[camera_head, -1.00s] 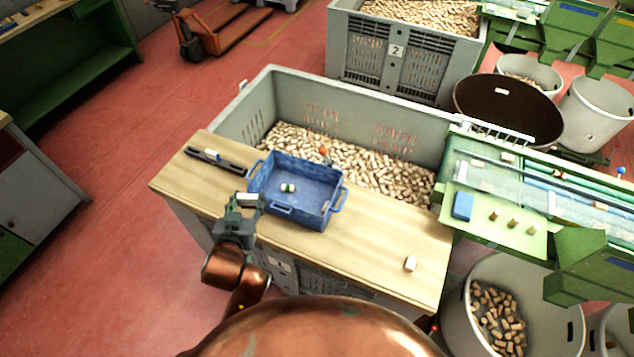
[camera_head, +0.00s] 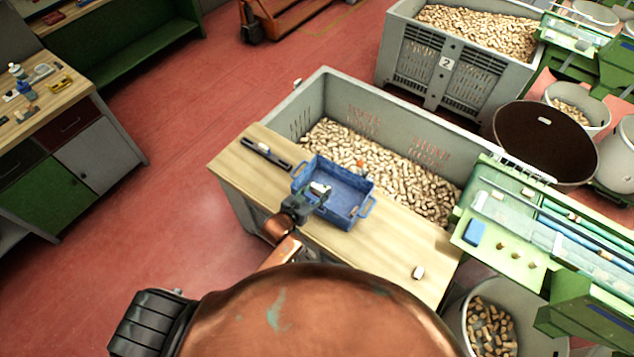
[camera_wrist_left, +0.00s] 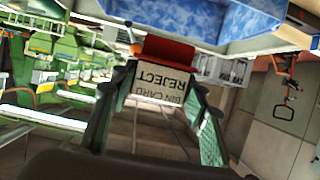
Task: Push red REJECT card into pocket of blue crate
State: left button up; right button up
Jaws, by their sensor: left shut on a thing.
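The blue crate (camera_head: 352,213) stands on the wooden board over the large grey bin. My left gripper (camera_head: 317,190) is at its near left side in the head view, covering part of its near wall. In the left wrist view my left gripper (camera_wrist_left: 160,88) is shut on the REJECT card (camera_wrist_left: 168,49), which has a red end and a cream face with upside-down lettering. The blue crate (camera_wrist_left: 190,18) fills the top of that view, close to the card's red end. I cannot tell whether the card touches the pocket.
The grey bin (camera_head: 318,95) of corks is behind. A green sorting table (camera_head: 500,240) stands at right.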

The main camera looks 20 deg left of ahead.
pick_arm(q)
jog(key=shift+a+f, duration=0.1)
jog(key=shift+f, duration=0.1)
notch_tip(320, 180, down, 2)
jog(key=shift+f+b, duration=0.2)
jog(key=shift+b, duration=0.9)
notch_tip(320, 180, down, 4)
jog(key=b, duration=0.4)
jog(key=shift+s, duration=0.15)
jog(key=shift+f, duration=0.45)
dwell(0.8)
jog(key=shift+f+b, duration=0.3)
jog(key=shift+f, duration=0.1)
dwell(0.7)
